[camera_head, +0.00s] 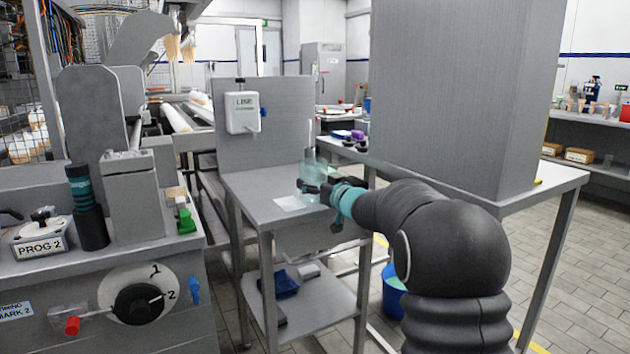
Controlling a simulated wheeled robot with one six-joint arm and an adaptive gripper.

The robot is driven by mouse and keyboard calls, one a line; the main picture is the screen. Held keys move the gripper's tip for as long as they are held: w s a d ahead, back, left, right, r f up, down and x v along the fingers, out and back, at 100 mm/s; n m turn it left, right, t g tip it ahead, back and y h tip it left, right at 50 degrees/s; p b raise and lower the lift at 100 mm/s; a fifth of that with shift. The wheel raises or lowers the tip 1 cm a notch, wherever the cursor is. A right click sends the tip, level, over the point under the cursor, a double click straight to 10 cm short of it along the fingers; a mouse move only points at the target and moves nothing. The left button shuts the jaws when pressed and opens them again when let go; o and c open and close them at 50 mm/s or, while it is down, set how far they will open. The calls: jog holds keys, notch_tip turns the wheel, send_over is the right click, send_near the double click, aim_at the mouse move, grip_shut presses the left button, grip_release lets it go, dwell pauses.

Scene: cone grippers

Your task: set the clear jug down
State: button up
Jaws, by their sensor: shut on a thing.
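The clear jug (315,171) is a see-through, faintly greenish vessel at the right part of the small metal table (246,187). My gripper (312,188) is shut on the jug, reaching in from the right. The jug looks upright. Its lower part is partly hidden by my gripper, and I cannot tell whether its base touches the tabletop.
A white sheet (290,203) lies on the tabletop near its front. A white dispenser (242,113) hangs on the metal back panel. A large grey cabinet (455,90) stands at the right. A machine with a dial (138,304) fills the left. The tabletop's left part is clear.

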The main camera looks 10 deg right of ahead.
jog(key=shift+f, duration=0.1)
jog(key=o, duration=1.4)
jog(key=shift+c, duration=0.2)
jog(key=shift+f+b, duration=0.15)
jog(key=shift+b, duration=0.15)
jog(key=shift+f+b, duration=0.1)
jog(key=shift+b, duration=0.25)
jog(key=v, duration=1.3)
jog(key=shift+s+d+f, duration=0.2)
jog(key=shift+s+f, duration=0.15)
